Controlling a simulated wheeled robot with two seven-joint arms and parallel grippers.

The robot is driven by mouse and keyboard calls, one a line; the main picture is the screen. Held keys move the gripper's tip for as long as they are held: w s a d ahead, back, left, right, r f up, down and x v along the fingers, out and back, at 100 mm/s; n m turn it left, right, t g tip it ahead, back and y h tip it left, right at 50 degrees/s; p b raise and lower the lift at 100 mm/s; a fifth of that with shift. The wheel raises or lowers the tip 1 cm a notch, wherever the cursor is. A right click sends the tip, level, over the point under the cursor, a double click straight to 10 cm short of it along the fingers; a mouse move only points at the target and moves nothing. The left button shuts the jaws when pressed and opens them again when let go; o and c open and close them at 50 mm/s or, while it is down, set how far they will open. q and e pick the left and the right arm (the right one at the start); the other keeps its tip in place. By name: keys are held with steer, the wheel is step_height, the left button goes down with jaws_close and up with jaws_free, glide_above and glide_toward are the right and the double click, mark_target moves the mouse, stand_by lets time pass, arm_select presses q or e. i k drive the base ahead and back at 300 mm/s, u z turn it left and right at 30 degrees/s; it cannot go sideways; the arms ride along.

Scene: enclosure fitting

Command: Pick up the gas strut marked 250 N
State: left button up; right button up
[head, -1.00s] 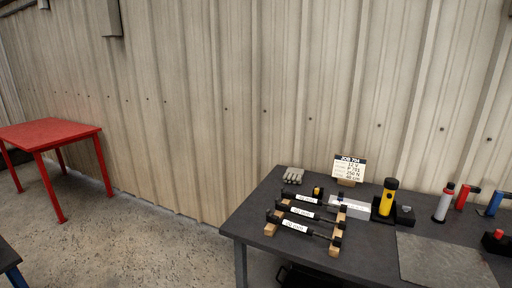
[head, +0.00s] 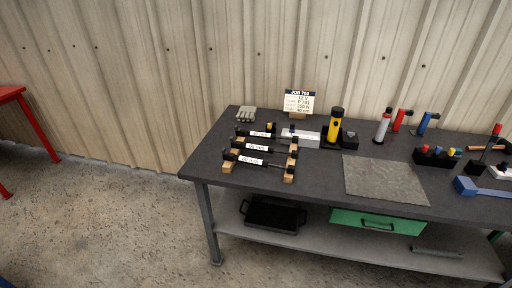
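Three dark gas struts lie side by side across wooden rests on the dark workbench (head: 320,188) in the head view. They are the back strut (head: 276,136), the middle strut (head: 274,149) and the front strut (head: 271,164). Each has a white label, but the print is too small to read, so I cannot tell which is marked 250 N. A job card (head: 299,102) behind them reads JOB 704 and lists what looks like 250 N. Neither of my grippers is in view.
A yellow torch (head: 335,127), a white box (head: 300,138), gloves (head: 246,114) and a grey mat (head: 384,181) are on the bench. Tools stand to the right. A black tray (head: 272,215) and a green drawer (head: 378,221) are below. Concrete floor is clear in front, left.

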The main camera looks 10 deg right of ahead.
mark_target(238, 145)
steer(key=u, duration=1.25)
steer(key=i, duration=2.1)
steer(key=z, duration=3.15)
